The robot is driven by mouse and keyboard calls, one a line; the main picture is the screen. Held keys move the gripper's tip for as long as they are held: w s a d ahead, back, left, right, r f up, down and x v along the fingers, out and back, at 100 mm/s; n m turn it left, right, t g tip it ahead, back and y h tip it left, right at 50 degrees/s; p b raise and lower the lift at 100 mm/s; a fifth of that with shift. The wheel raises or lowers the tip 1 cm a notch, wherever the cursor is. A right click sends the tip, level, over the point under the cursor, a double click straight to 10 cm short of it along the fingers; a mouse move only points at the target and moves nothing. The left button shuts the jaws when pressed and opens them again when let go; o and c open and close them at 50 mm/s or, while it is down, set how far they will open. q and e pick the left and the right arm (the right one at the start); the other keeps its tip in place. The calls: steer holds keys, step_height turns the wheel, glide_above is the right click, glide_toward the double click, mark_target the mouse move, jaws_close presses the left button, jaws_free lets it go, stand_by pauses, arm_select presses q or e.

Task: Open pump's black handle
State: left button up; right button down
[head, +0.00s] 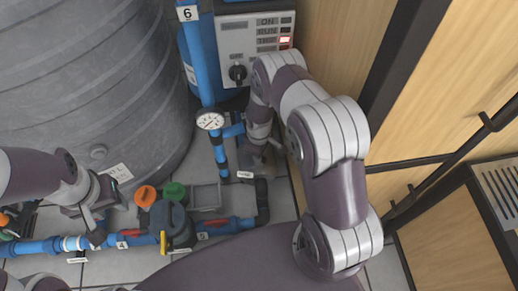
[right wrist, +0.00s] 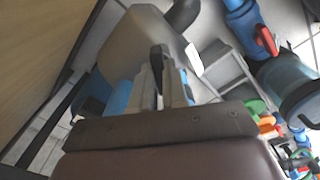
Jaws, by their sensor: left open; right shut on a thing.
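My right gripper (right wrist: 160,82) is shut on a slim black handle (right wrist: 158,58), which stands up between its two fingertips in the right wrist view. A beige-grey body (right wrist: 135,42), which may be the pump, lies just behind the handle. In the head view the right gripper (head: 254,158) points down beside the blue vertical pipe, and the handle is hidden or too small to make out. My left gripper (head: 97,228) is open at the lower left, close above the horizontal blue pipe (head: 40,246). I cannot tell whether it touches the pipe.
A large grey tank (head: 85,80) fills the upper left. A control panel (head: 256,45) with a black knob (head: 238,73) stands behind my right arm. A pressure gauge (head: 210,120), a filter housing (head: 172,222) and an orange knob (head: 146,196) crowd the middle. Wooden panels (head: 440,80) bound the right.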

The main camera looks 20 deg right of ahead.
steer(key=n+p, duration=0.1)
steer(key=n, duration=0.1)
steer(key=shift+r+n+p, duration=0.15)
steer(key=shift+n+p, duration=0.15)
steer(key=shift+n, duration=0.1)
steer(key=n+p, duration=0.1)
steer(key=n, duration=0.2)
steer(key=shift+n+p, duration=0.3)
steer(key=n+p, duration=0.1)
steer(key=n, duration=0.2)
steer(key=shift+n+p, duration=0.5)
steer(key=shift+n, duration=1.3)
steer(key=c, duration=1.1)
jaws_free()
steer(key=shift+c, duration=0.2)
